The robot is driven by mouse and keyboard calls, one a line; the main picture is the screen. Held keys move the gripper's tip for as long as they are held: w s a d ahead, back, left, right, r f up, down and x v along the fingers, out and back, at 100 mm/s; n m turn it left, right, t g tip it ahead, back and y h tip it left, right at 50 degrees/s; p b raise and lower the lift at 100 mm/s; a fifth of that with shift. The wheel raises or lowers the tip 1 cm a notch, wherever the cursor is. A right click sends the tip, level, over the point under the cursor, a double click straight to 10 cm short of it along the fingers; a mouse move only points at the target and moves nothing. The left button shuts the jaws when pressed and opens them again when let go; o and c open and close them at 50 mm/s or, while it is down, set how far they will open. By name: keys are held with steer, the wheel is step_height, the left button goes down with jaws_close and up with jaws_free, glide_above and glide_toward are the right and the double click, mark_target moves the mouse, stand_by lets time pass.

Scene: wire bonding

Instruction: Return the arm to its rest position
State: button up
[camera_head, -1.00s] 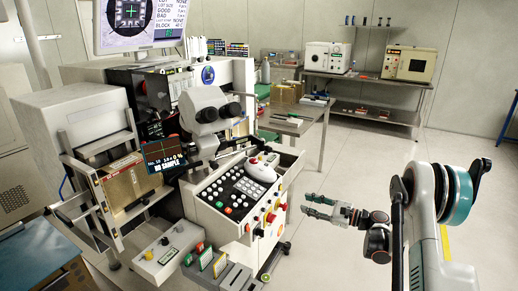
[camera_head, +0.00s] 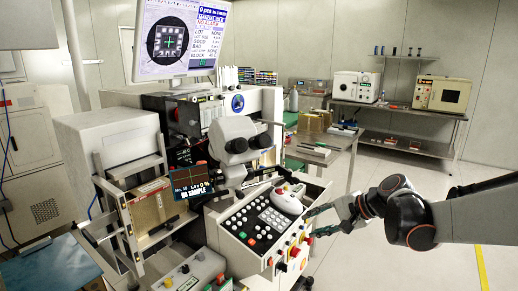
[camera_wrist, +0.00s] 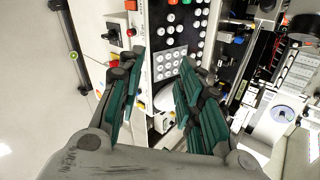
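My gripper (camera_head: 318,211) reaches in from the right in the head view, beside the right edge of the bonder's control panel (camera_head: 247,221). My arm (camera_head: 440,212) stretches from the right edge of the picture. In the wrist view my gripper (camera_wrist: 155,75) shows two green-padded fingers spread apart with nothing between them. The keypad (camera_wrist: 168,62) and a white mouse-like device (camera_wrist: 164,98) show beyond the gap, below the fingers. In the head view part of the fingers overlaps the panel's edge, and I cannot tell whether they touch.
Red and yellow knobs (camera_head: 295,252) stick out from the panel's side near my gripper. The microscope (camera_head: 238,140) and monitor (camera_head: 178,42) rise behind the panel. A steel bench (camera_head: 350,150) stands behind. Open floor (camera_head: 385,265) lies to the right.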

steer(key=s+d+n+t+h, duration=0.1)
steer(key=s+n+h, duration=0.6)
steer(key=s, duration=2.2)
steer(key=d+n, duration=0.1)
steer(key=n, duration=0.2)
steer(key=shift+d+r+h, duration=0.2)
steer(key=shift+d+h, duration=0.1)
steer(key=shift+d, duration=0.05)
steer(key=shift+w+r, duration=0.1)
